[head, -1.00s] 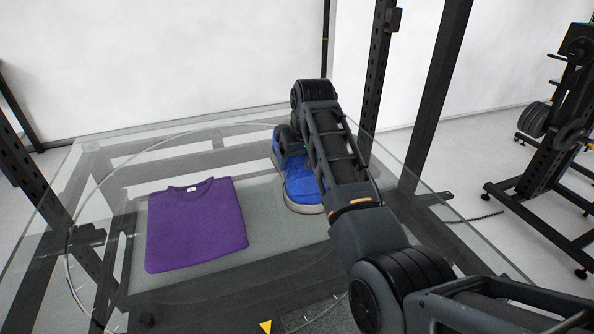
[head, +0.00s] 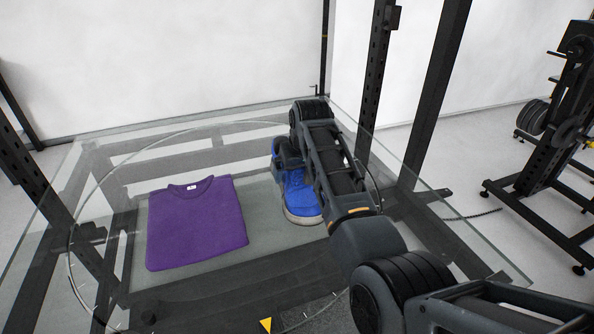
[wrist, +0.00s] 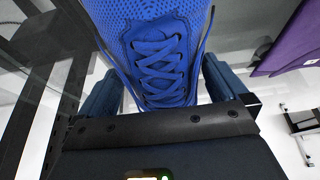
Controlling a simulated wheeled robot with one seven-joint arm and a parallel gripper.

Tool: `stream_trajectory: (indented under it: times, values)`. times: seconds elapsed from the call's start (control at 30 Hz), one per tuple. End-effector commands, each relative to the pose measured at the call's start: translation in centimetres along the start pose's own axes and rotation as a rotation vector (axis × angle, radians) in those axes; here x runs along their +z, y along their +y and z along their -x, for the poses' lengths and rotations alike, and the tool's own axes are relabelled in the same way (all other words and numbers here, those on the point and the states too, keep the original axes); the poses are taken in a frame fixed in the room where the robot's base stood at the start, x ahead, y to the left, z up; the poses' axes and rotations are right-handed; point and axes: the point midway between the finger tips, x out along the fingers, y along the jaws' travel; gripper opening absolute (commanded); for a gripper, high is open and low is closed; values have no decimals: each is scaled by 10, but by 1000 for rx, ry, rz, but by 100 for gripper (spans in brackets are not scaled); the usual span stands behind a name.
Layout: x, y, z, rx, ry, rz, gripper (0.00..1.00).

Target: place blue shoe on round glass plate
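The blue shoe (head: 297,195) has a pale sole and blue laces. In the head view it is over the right part of the round glass plate (head: 72,262), toe toward me, partly hidden by my arm. I cannot tell whether its sole touches the glass. In the wrist view the laced upper of the shoe (wrist: 160,45) fills the space between the two fingers of my gripper (wrist: 160,85). My gripper is shut on the shoe. The fingertips are hidden in the head view.
A folded purple shirt (head: 196,222) lies on the left part of the plate. Dark upright posts (head: 435,95) stand at the table's corners. A yellow triangle marker (head: 266,325) is at the front. Weight equipment (head: 560,125) stands on the right. Bare glass lies between shirt and shoe.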

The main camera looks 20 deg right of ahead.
Motion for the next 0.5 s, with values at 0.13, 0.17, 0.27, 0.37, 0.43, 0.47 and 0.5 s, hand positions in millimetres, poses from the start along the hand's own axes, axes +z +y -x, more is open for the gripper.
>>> stream_trajectory:
  times: [0.13,0.17,0.27,0.37,0.43,0.47,0.5]
  values:
    - [0,0,0,0,0,0,100]
    - [0,0,0,0,0,0,100]
    - [-1,0,4,0,1,0,100]
    - [-1,0,14,1,2,0,100]
    - [-1,0,25,1,3,0,100]
    - [-1,0,30,1,4,0,100]
    - [-2,0,39,1,5,1,100]
